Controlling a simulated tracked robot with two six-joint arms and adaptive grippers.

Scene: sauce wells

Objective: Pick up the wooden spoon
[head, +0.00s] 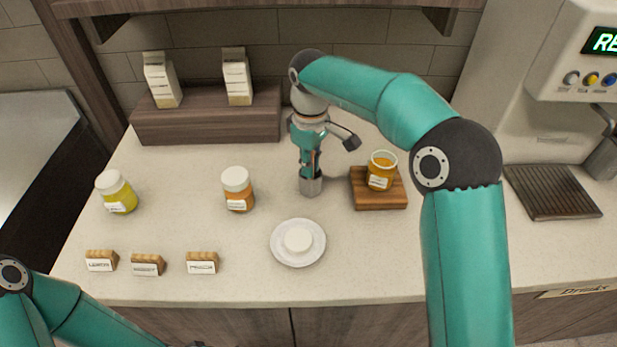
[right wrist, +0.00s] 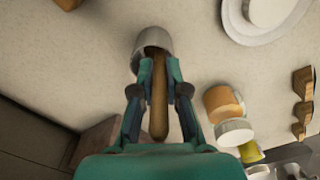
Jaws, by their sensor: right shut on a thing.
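The wooden spoon shows in the right wrist view as a brown handle (right wrist: 158,100) between the fingers of my right gripper (right wrist: 158,78). Its lower end goes into a grey metal cup (right wrist: 153,40). In the head view the cup (head: 311,184) stands on the counter, and my right gripper (head: 309,165) points straight down just above it, shut on the spoon. The spoon's far end is hidden in the cup. My left arm shows at the lower left of the head view, and its gripper is not clearly visible.
Right of the cup, an open orange jar (head: 381,172) stands on a wooden board (head: 386,203). A white plate (head: 276,251) lies in front. An orange jar with a white lid (head: 238,190) and a yellow jar (head: 117,193) stand left. Label blocks (head: 148,265) line the front.

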